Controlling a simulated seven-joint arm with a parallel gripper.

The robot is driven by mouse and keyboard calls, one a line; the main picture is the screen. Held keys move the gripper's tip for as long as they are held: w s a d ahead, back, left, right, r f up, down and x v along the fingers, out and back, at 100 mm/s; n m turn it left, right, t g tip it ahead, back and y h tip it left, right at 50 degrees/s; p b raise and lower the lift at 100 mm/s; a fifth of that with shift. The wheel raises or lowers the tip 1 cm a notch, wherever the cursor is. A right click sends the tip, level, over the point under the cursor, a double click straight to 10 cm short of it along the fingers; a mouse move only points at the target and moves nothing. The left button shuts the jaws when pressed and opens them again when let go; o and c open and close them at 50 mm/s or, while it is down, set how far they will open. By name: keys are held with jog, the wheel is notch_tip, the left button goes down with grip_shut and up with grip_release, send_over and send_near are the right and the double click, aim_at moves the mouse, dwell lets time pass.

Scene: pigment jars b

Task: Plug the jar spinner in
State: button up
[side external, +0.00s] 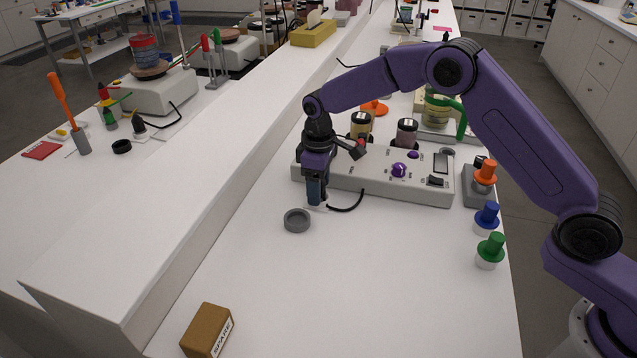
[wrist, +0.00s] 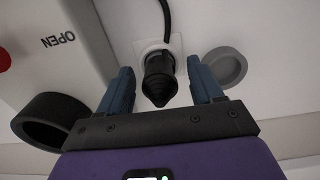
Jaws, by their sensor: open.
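A black plug (wrist: 160,80) with a ribbed, tapered body shows between my fingers in the wrist view, over a small white square plate (wrist: 150,46). Its black cable (side external: 347,207) runs toward the grey-white jar spinner (side external: 420,188) in the side view. My gripper (side external: 317,198) is low over the bench beside the spinner's front left corner. Its blue fingers (wrist: 164,84) are open, one on each side of the plug, with gaps showing. My fingers hide the plug in the side view. I cannot tell whether the plug sits in the plate.
A grey round dish (side external: 297,221) stands close to my gripper. A black ring-shaped part (wrist: 52,120) is near my left finger in the wrist view. Green and blue knobbed pieces (side external: 490,250) (side external: 487,217) stand at the right edge. A brown box (side external: 207,331) is in front; bench between is clear.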

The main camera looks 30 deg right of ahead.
jog(key=shift+r, duration=0.15)
notch_tip(320, 180, up, 16)
jog(key=s+r+n, duration=0.1)
jog(key=s+r, duration=0.1)
jog(key=s, duration=0.8)
jog(key=s+d+f+n, duration=0.1)
jog(key=s+d, duration=0.4)
jog(key=s, duration=0.5)
jog(key=s+d+f, duration=0.3)
jog(key=s+d, duration=0.2)
jog(key=s, duration=0.5)
jog(key=s+d+f+n, duration=0.1)
jog(key=s+d+f, duration=0.1)
jog(key=s+d, duration=0.4)
jog(key=s, duration=0.5)
jog(key=shift+f+n, duration=0.3)
jog(key=shift+w, duration=0.1)
jog(key=shift+c, duration=0.4)
